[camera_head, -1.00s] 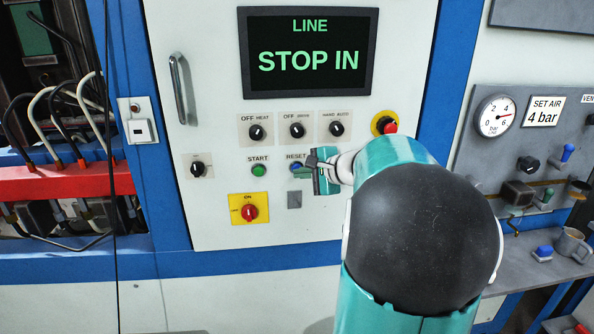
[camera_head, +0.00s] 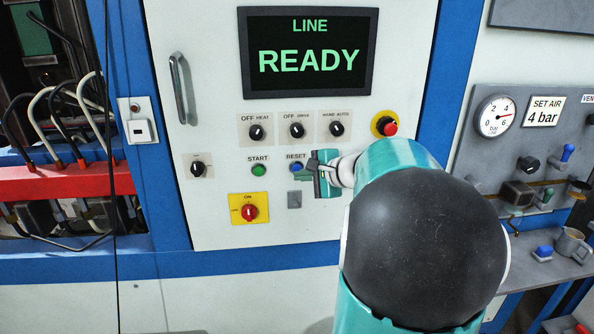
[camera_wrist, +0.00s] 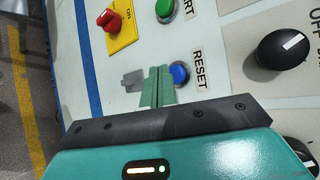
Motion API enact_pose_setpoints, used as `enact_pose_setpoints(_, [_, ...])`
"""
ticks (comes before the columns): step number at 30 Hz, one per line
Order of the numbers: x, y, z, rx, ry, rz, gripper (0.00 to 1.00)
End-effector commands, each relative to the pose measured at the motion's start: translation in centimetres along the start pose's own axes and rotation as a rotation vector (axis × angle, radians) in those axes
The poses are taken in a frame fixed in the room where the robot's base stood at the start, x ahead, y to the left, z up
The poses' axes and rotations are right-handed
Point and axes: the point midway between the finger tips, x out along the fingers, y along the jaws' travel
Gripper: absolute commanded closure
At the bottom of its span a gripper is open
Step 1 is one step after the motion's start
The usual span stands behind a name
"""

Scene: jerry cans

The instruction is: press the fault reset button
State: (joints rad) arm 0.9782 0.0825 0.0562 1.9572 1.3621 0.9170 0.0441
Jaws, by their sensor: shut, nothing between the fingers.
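The blue RESET button (camera_head: 296,166) is on the white control panel (camera_head: 215,100), right of the green START button (camera_head: 259,170). I cannot tell whether the tips touch the panel. The display (camera_head: 309,52) reads "LINE READY".
Selector knobs (camera_head: 297,130) stand out above the buttons. A red emergency stop (camera_head: 390,128) is right of them. A red rotary switch (camera_head: 249,211) on yellow is below START. A metal handle (camera_head: 180,88) is at the panel's left.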

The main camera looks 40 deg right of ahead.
Motion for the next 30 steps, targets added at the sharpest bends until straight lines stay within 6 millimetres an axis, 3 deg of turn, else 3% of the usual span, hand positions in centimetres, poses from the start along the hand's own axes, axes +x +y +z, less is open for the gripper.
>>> enact_pose_setpoints(10, [-0.3,0.2,0.2,0.0,0.0,0.0,1.0])
enact_pose_setpoints(24, [-3.1,2.2,2.3,-0.001,0.0,0.0,1.0])
enact_pose_setpoints(30, [-3.5,2.6,2.6,0.0,-0.001,0.001,1.0])
